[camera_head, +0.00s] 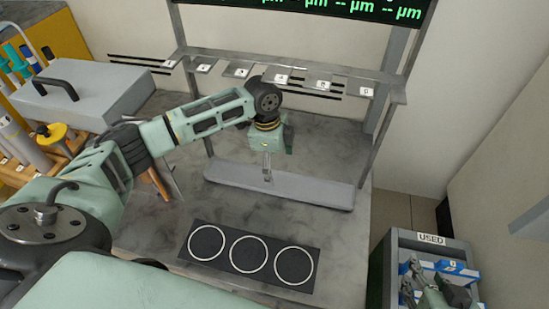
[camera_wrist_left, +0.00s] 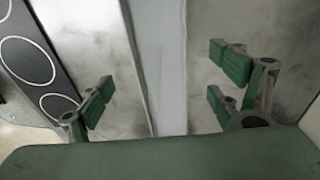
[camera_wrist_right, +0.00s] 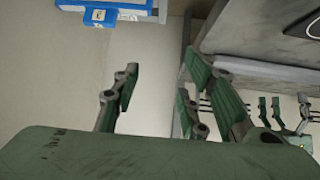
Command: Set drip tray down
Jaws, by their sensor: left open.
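The drip tray (camera_head: 315,191) is a long, shallow grey tray. It lies on the grey worktop below the slotted rack. My left gripper (camera_head: 267,178) points down over the tray, left of its middle, with its fingers open. In the left wrist view the tray (camera_wrist_left: 160,45) runs as a pale strip between the parted fingers (camera_wrist_left: 165,88), with a gap on both sides. My right gripper (camera_wrist_right: 160,90) is open and empty in the right wrist view. In the head view part of it shows low at the right, by the USED bin.
The metal rack (camera_head: 300,80) with labelled slots stands over the tray. A black mat (camera_head: 228,249) with three white rings lies in front. A grey box (camera_head: 85,95) and a wooden stand are at the left. The USED bin (camera_head: 431,240) stands off the worktop's right edge.

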